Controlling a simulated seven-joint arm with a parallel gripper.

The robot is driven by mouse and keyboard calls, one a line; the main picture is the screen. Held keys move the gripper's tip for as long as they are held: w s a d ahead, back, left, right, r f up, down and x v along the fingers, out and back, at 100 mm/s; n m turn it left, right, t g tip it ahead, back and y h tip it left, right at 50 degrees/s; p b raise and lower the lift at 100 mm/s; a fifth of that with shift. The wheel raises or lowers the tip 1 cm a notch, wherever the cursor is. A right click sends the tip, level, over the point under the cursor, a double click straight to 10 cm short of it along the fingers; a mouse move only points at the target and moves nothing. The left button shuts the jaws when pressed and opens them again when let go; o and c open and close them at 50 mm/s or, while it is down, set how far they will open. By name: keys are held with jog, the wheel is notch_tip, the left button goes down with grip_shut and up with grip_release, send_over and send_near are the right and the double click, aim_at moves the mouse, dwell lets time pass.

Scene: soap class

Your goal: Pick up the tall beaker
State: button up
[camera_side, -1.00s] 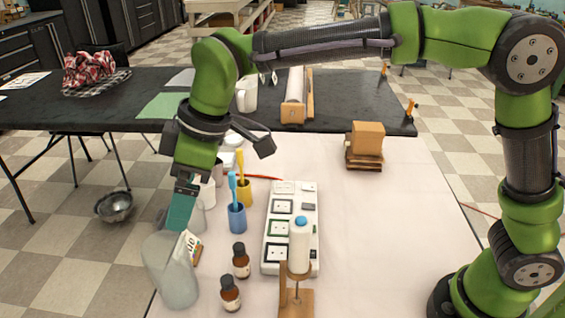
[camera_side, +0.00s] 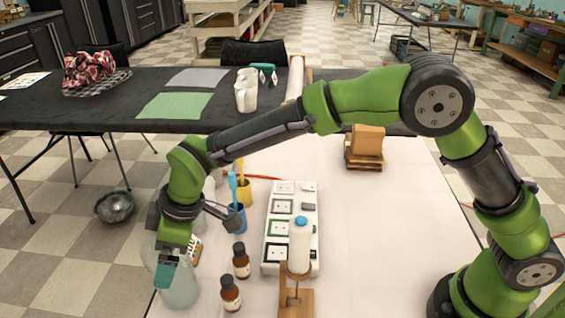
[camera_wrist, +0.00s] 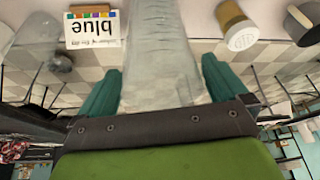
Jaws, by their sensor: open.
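A tall, clear beaker (camera_side: 180,290) stands at the front left edge of the white table in the side view, partly hidden by my gripper (camera_side: 166,274). My gripper points down over its near upper part. In the wrist view a tall see-through vessel (camera_wrist: 152,50), which looks like this beaker, lies between the two teal fingers of my gripper (camera_wrist: 161,68). The fingers are open, one on each side of it. I cannot tell whether either finger touches it.
A card with "blue" on it (camera_wrist: 92,28) is close beside the beaker. Two brown bottles (camera_side: 240,262) stand to its right, with a blue cup (camera_side: 237,218) behind them.

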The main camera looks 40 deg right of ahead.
jog(key=shift+x, duration=0.8)
jog(key=shift+c, duration=0.3)
jog(key=c, duration=1.4)
jog(key=shift+r, duration=0.1)
jog(key=shift+c, duration=0.8)
